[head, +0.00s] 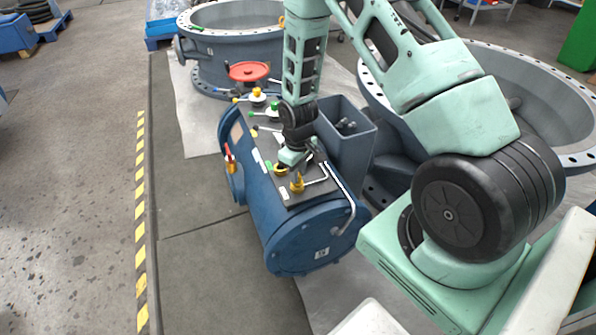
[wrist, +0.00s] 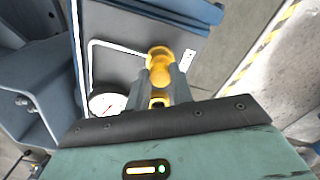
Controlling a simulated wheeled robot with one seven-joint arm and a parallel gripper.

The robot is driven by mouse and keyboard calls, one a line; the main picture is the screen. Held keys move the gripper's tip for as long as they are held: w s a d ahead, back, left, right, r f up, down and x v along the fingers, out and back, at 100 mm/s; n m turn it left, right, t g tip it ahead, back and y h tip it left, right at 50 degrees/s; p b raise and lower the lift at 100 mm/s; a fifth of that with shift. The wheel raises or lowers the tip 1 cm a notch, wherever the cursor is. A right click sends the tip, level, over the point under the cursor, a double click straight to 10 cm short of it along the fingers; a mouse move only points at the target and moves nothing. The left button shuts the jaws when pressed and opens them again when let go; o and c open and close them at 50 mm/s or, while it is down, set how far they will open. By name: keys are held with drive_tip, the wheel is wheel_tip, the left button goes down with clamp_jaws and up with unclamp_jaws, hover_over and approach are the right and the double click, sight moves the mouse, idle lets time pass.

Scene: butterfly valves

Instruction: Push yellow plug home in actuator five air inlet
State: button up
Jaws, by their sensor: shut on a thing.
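The actuator is a blue cylinder (head: 300,235) lying on its side with a grey plate on top. My gripper (head: 284,167) is down at this plate, and its fingers also show in the wrist view (wrist: 162,92). The fingers are shut on a yellow piece, taken as the yellow plug (wrist: 158,100), of which only a little shows between them. A rounded yellow fitting (wrist: 159,58) stands just beyond the fingertips; it also shows in the head view (head: 297,183). The air inlet is hidden, and I cannot tell how deep the plug sits.
A bent white tube (head: 343,185) and a round gauge (wrist: 108,102) are close to my gripper. A grey-blue bin (head: 350,150) stands right of the actuator. A red handwheel (head: 249,71) and large flanged valve bodies stand behind.

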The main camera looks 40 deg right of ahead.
drive_tip(key=shift+f, duration=0.3)
idle(0.4)
drive_tip(key=o, duration=1.5)
drive_tip(key=shift+r, duration=0.1)
drive_tip(key=shift+r+p, duration=2.9)
drive_tip(key=shift+r, duration=0.8)
